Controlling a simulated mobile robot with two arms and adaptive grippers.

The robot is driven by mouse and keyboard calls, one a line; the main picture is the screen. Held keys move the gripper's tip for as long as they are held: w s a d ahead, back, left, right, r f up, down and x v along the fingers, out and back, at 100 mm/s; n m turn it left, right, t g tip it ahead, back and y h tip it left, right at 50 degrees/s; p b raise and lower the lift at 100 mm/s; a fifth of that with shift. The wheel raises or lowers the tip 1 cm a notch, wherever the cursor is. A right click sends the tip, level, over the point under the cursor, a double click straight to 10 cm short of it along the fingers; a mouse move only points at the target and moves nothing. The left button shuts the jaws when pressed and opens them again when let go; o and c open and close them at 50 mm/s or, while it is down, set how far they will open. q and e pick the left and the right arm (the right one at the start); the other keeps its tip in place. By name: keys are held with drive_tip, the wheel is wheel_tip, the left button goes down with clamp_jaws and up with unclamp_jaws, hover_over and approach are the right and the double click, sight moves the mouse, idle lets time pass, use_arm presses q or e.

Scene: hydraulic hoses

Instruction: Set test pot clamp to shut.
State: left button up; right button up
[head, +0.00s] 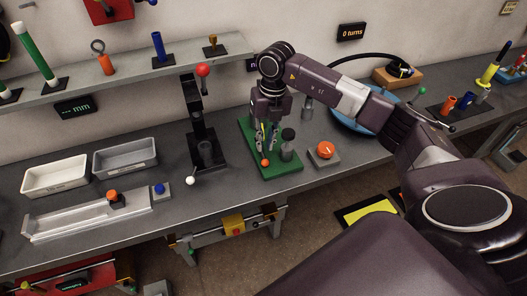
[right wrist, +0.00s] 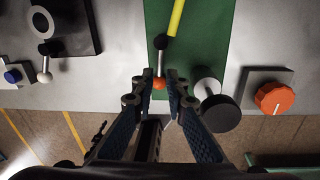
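A green base plate (head: 287,170) lies on the bench; it also fills the top middle of the right wrist view (right wrist: 208,45). My right gripper (head: 266,142) points down over the plate, fingers parted around the ball; firm contact is not visible. A grey post with a black knob (head: 288,143) stands beside it. My left gripper is out of view.
An orange dial on a grey block (head: 324,152) is close to the plate's right. A black stand with a red ball lever (head: 203,72) and a white ball (head: 190,181) is to the left. Two trays (head: 57,190) are farther left. A blue basin (head: 345,122) lies behind my right arm.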

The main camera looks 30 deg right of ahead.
sight(262, 156)
drive_tip(key=shift+w+a+f+p, duration=0.15)
drive_tip(key=shift+f+p, duration=0.25)
drive_tip(key=shift+f, duration=1.85)
drive_tip(key=shift+c, duration=0.4)
clamp_jaws()
drive_tip(key=shift+a, duration=0.2)
